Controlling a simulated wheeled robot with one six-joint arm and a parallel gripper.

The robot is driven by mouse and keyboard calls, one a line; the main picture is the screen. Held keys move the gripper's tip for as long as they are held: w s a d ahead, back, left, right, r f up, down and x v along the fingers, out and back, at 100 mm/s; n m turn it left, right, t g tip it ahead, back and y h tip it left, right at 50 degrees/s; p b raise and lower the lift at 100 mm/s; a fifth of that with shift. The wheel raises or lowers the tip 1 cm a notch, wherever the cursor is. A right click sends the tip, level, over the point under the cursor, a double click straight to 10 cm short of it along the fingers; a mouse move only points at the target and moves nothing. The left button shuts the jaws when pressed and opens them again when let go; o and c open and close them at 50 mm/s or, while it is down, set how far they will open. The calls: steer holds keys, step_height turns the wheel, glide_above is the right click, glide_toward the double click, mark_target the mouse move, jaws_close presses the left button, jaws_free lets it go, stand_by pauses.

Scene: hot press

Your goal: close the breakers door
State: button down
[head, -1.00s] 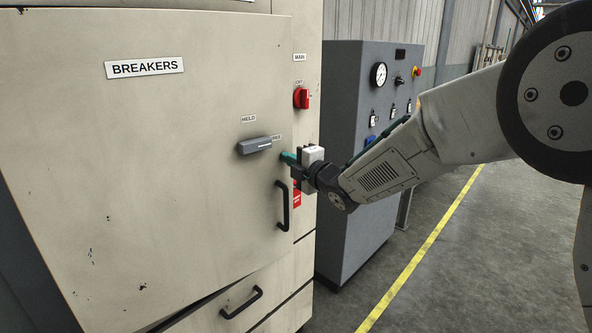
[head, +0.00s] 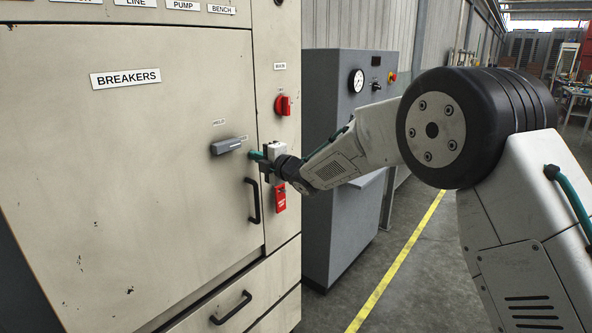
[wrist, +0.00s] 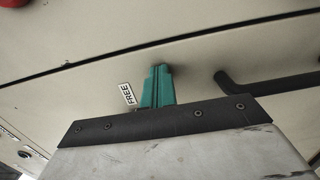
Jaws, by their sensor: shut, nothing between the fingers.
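The beige BREAKERS door (head: 130,170) fills the left of the head view. Its right edge lies close along the cabinet frame, with a thin dark seam between them, also seen in the wrist view. A grey turn handle (head: 228,146) on the door lies horizontal, beside the FREE label (wrist: 127,94). A black pull handle (head: 253,201) is below it. My gripper (head: 257,155) is shut and empty at the door's right edge. Its teal fingers (wrist: 158,88) point at the door face between the FREE label and the pull handle; they look to be at or against the panel.
A drawer (head: 225,315) is below the door. A grey control console (head: 345,150) stands to the right, with clear floor (head: 400,300) in front.

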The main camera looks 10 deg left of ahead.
steer(key=w+d+v, duration=0.1)
steer(key=v, duration=1.1)
steer(key=d+f+m+h, duration=0.7)
steer(key=d+f+m, duration=0.1)
steer(key=d+f, duration=0.1)
steer(key=s+d+m+g+h, duration=0.25)
steer(key=s+d+m, duration=0.2)
steer(key=d, duration=0.35)
steer(key=s+d+m+g+h, duration=0.1)
steer(key=s+d+m+h, duration=0.35)
steer(key=d, duration=0.25)
steer(key=s+d+r+m+g, duration=0.1)
steer(key=s+d+m, duration=0.3)
steer(key=s, duration=0.8)
steer(key=s+d+r+m+g, duration=0.2)
steer(key=s+d+r+m, duration=0.2)
steer(key=s+d, duration=0.3)
steer(key=s+d+r+m+g+h, duration=0.1)
steer(key=s+d+m, duration=0.3)
steer(key=s, duration=1.3)
steer(key=shift+s+d+r+g, duration=0.3)
steer(key=shift+d+r+g, duration=0.35)
steer(key=shift+d, duration=0.3)
